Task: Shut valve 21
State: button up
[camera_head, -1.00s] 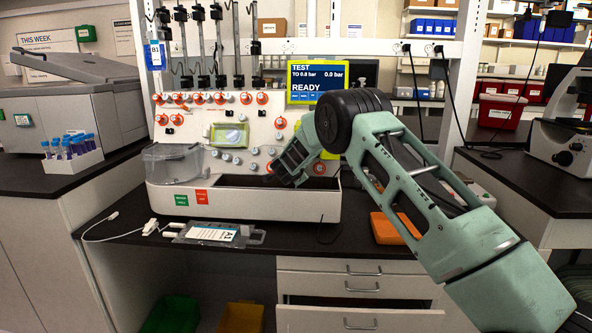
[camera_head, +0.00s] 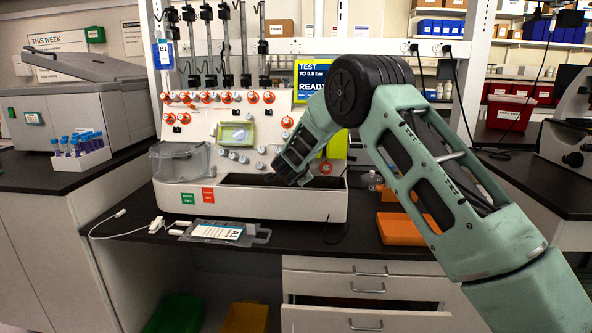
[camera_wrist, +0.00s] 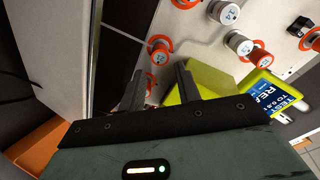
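The white cell processor panel (camera_head: 205,128) carries several orange-ringed valves. In the wrist view, one orange valve (camera_wrist: 160,54) shows just beyond my gripper (camera_wrist: 160,70), between and past the fingertips. The fingers are apart, with nothing visible between them. I cannot read any label clearly enough to tell which valve is 21. In the head view, a red valve (camera_head: 326,167) sits right of my wrist; my fingertips are hidden there.
A yellow-green block (camera_wrist: 205,82) lies close behind my right finger, beside the display (camera_wrist: 272,98). A clear container (camera_head: 180,163) juts out at the panel's left. A trough (camera_head: 240,202) runs below the panel. An orange tray (camera_head: 400,229) stands on the bench to the right.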

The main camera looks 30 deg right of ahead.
jog(key=v, duration=1.1)
jog(key=shift+b, duration=0.3)
